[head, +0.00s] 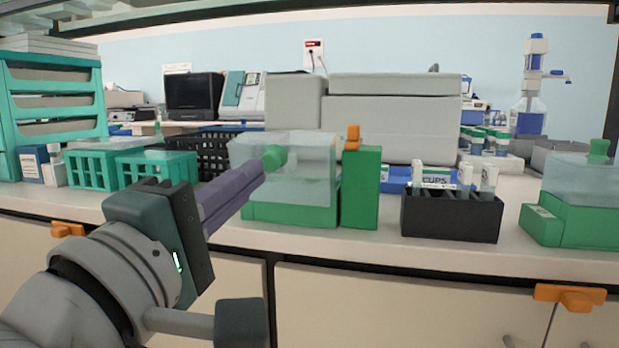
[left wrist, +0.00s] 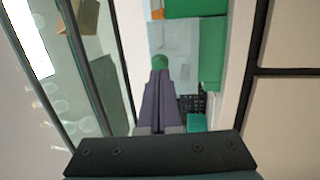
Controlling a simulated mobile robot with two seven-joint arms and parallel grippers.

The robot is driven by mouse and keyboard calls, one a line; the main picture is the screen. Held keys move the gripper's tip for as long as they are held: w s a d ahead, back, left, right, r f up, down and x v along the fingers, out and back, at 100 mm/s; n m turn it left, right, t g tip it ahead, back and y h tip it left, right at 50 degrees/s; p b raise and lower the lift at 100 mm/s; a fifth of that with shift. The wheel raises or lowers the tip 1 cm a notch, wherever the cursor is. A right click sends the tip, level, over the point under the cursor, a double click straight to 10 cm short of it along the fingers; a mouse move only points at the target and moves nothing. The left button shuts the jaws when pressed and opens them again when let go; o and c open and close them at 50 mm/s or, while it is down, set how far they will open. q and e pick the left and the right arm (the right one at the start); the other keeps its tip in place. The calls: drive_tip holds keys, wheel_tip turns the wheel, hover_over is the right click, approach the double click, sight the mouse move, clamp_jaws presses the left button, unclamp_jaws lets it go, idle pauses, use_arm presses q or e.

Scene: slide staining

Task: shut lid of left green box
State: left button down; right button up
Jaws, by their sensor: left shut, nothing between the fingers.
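The left green box (head: 290,214) stands near the counter's front edge, with a low green base. Its clear lid (head: 312,165) appears raised above the base, its top edge higher than the green knob (head: 275,157). My left gripper (head: 262,165) is shut and empty, its purple fingers reaching from the lower left to the knob. In the left wrist view the fingertips (left wrist: 160,72) lie right at the knob (left wrist: 160,61); I cannot tell whether they touch. The fingers hide part of the box's left side. My right gripper is not in view.
A tall green block (head: 361,190) with an orange top stands against the box's right side. Teal racks (head: 157,172) stand to the left. A black tube rack (head: 450,218) and another green box (head: 580,222) with its lid down are to the right. Grey equipment (head: 393,115) stands behind.

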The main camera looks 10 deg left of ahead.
use_arm(q)
drive_tip(key=shift+w+d, duration=0.1)
drive_tip(key=shift+w, duration=0.4)
drive_tip(key=shift+r, duration=0.15)
